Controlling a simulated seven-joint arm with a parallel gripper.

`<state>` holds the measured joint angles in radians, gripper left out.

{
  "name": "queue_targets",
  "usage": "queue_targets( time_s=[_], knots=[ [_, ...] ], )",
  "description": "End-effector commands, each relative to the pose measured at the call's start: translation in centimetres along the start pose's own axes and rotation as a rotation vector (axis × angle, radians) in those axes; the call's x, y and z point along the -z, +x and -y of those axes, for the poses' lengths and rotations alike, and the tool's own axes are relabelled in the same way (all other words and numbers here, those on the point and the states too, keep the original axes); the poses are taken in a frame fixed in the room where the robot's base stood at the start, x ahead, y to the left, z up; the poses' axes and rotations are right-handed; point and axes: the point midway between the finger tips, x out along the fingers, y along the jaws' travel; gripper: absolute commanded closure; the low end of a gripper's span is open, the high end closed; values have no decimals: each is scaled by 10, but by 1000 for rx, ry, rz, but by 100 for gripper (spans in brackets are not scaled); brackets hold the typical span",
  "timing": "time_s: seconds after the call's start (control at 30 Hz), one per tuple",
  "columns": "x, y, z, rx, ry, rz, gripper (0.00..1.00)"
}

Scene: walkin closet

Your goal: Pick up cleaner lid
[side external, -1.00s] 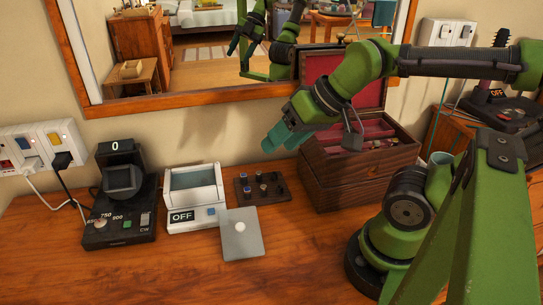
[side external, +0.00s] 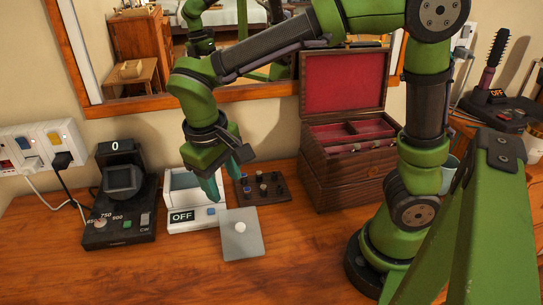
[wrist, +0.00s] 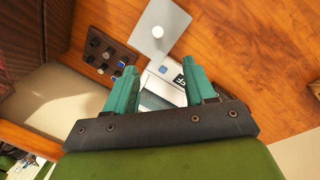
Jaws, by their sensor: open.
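The cleaner lid (side external: 241,236) is a flat grey plate with a round white knob. It lies on the wooden table in front of the white cleaner (side external: 188,222), which is marked OFF and has an open top. The lid also shows at the top of the wrist view (wrist: 160,28), beyond my fingertips. My gripper (side external: 226,178) has teal fingers pointing down above the cleaner's right side, behind and above the lid. In the wrist view the fingers (wrist: 163,82) are apart with nothing held between them. The cleaner (wrist: 162,92) is partly hidden between and behind them.
A dark board with several small pegs (side external: 262,187) lies right of the cleaner. A black device (side external: 122,205) stands left. The table front is clear. A mirror (side external: 235,95) hangs behind.

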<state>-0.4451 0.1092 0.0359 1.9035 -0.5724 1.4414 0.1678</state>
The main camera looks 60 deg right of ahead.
Motion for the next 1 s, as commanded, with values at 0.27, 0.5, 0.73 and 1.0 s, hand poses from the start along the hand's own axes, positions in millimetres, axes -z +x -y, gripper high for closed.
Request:
queue_targets(
  time_s=[0.27,0.5,0.73,1.0],
  knots=[
    [-1,62,-1,-2,0,6,46],
    [-1,96,-1,1,0,2,46],
    [-2,115,-3,1,0,4,46],
    [-3,150,-5,1,0,2,46]
  ],
)
